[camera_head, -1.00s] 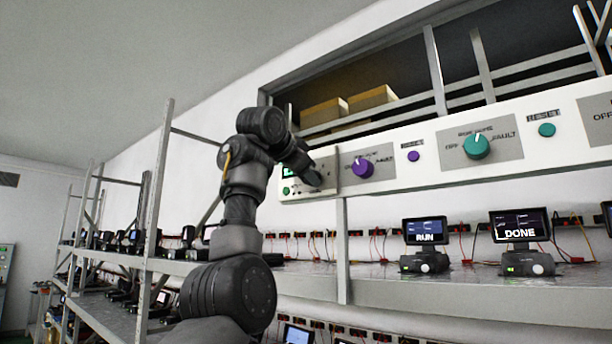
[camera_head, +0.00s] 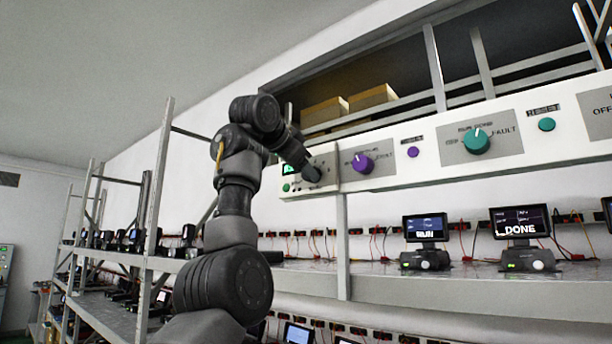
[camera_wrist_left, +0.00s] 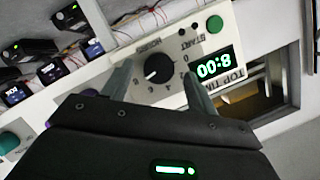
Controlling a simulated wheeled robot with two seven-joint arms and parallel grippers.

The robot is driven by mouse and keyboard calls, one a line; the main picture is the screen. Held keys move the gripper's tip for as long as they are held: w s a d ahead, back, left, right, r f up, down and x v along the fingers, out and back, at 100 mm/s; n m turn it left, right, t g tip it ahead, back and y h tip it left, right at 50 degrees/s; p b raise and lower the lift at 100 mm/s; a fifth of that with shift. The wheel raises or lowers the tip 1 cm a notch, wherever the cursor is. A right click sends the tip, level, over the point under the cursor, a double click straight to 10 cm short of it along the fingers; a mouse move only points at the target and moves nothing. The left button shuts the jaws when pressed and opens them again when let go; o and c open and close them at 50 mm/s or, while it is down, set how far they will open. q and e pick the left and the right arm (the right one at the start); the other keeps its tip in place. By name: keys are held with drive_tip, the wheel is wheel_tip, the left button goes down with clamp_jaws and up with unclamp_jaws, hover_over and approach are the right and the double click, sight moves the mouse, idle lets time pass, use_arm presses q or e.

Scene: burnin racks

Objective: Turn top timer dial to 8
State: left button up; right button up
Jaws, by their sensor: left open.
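The top timer panel (camera_wrist_left: 180,55) fills the middle of the left wrist view, seen turned roughly upside down. Its black dial (camera_wrist_left: 158,68) has a white pointer mark and printed numbers around it. The green display (camera_wrist_left: 213,66) appears to read 8:00 when turned upright. My left gripper (camera_wrist_left: 159,75) is open, with one finger on each side of the dial and gaps showing between them. My right gripper is not in view.
The green START button (camera_wrist_left: 215,24) sits near the dial. A purple knob (camera_head: 363,163) and a teal knob (camera_head: 476,141) are on the white control strip to the right. Below, a shelf (camera_head: 375,287) carries small screen units (camera_head: 425,230). Cardboard boxes (camera_head: 372,97) stand above.

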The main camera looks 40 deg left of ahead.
use_arm(q)
drive_tip(key=b+v, duration=0.2)
drive_tip(key=v, duration=0.6)
drive_tip(key=shift+s, duration=0.3)
